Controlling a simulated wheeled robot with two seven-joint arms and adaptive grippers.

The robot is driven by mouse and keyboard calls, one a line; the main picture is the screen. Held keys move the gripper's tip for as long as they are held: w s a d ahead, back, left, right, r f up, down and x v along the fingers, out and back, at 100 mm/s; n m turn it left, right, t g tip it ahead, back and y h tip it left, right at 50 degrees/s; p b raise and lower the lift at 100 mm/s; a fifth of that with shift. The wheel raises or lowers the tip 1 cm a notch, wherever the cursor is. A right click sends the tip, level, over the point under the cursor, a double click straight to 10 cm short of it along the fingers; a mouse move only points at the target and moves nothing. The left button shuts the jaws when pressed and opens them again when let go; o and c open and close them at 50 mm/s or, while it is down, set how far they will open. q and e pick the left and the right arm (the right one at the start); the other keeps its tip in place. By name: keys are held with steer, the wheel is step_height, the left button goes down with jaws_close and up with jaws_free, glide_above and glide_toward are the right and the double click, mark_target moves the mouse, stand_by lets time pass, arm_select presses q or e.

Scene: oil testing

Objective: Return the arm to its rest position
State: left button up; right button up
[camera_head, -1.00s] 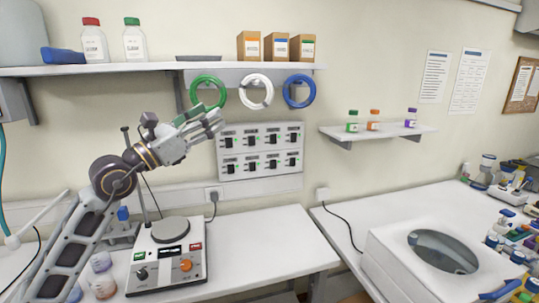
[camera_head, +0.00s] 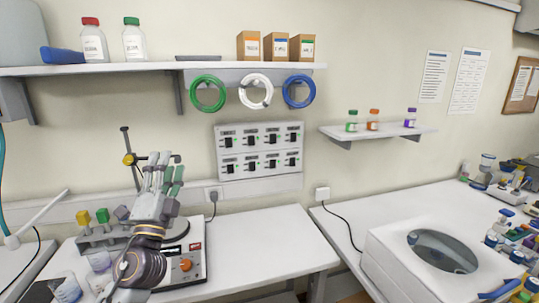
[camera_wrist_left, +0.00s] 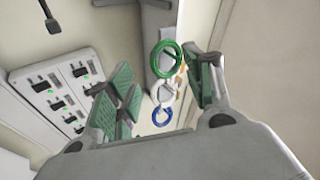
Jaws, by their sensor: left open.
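My left gripper (camera_head: 165,174) is open and empty in the head view. It points up above the left bench, in front of the hot plate (camera_head: 194,262) and covering part of it. In the left wrist view its green-padded fingers (camera_wrist_left: 160,90) stand apart with nothing between them that touches. My left arm (camera_head: 140,268) comes up from the bottom left. My right gripper is not in view.
A stand with a rod (camera_head: 132,165) and a rack with coloured tops (camera_head: 103,217) are close behind and left of my arm. A switch panel (camera_head: 259,151), three hanging rings (camera_head: 256,92) and a shelf (camera_head: 150,68) are on the wall. The bench (camera_head: 255,243) right of the hot plate is clear.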

arm_select(q)
steer(key=s+a+f+n+g+y, duration=0.25)
steer(key=f+n+g, duration=0.35)
steer(key=f, duration=0.8)
steer(key=s+a+f+n+g+y, duration=0.25)
steer(key=f+n+g, duration=0.3)
steer(key=f, duration=0.75)
steer(key=s+d+f+n+g+h, duration=0.1)
steer(key=s+d+f+g+h, duration=0.3)
steer(key=s+f, duration=0.6)
steer(key=s+d+f+n+g+h, duration=0.2)
steer(key=s+d+f+g, duration=0.2)
steer(key=s+f+g, duration=0.5)
steer(key=s+f+t, duration=0.2)
steer(key=s+f, duration=0.1)
steer(key=f, duration=2.8)
steer(key=s+a+f+g, duration=0.1)
steer(key=s+a+f, duration=0.1)
steer(key=s+f, duration=0.9)
steer(key=s+a+f+g, duration=0.1)
steer(key=s+a+f, duration=0.1)
steer(key=s+f, duration=0.9)
steer(key=shift+s+f+m+y, duration=0.15)
steer(key=shift+s+m+y, duration=0.25)
steer(key=shift+s, duration=0.4)
